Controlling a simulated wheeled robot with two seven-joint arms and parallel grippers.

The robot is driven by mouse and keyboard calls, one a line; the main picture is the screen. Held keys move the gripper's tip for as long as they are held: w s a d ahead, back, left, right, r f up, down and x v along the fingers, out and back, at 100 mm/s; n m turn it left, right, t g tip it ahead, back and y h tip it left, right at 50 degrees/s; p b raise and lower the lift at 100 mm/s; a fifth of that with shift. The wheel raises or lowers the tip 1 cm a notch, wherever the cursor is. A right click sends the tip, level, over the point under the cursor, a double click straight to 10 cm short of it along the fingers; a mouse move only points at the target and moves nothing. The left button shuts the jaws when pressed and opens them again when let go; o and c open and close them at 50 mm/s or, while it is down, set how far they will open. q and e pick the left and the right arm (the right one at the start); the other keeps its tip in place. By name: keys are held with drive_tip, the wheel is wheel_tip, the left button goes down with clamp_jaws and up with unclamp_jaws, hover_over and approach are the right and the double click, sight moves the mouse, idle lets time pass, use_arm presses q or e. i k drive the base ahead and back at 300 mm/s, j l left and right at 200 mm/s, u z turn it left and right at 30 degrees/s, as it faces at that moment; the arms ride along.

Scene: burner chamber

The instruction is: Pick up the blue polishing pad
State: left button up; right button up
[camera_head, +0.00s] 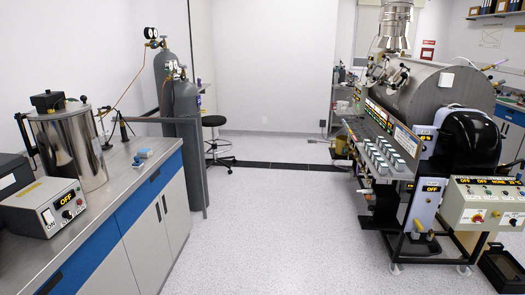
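A small light-blue object (145,153) lies on the grey metal counter (118,167) at the left, near its right edge. It looks like the blue polishing pad, but it is too small to be sure. A smaller pale piece (137,161) sits right beside it, and I cannot tell whether the two touch. Neither of my grippers shows in the head view.
On the counter stand a steel cylinder vessel (72,150) and a control box (45,206). Gas bottles (183,105) and a stool (214,135) stand behind it. A large burner machine (420,110) fills the right. The middle floor (270,220) is clear.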

sight(138, 163)
drive_tip(key=i+u, duration=0.1)
drive_tip(key=i, duration=0.5)
drive_tip(key=i+l+u, duration=0.15)
drive_tip(key=i, duration=0.45)
drive_tip(key=i+l+u, duration=0.1)
drive_tip(key=i+l, duration=0.15)
drive_tip(key=i, duration=0.3)
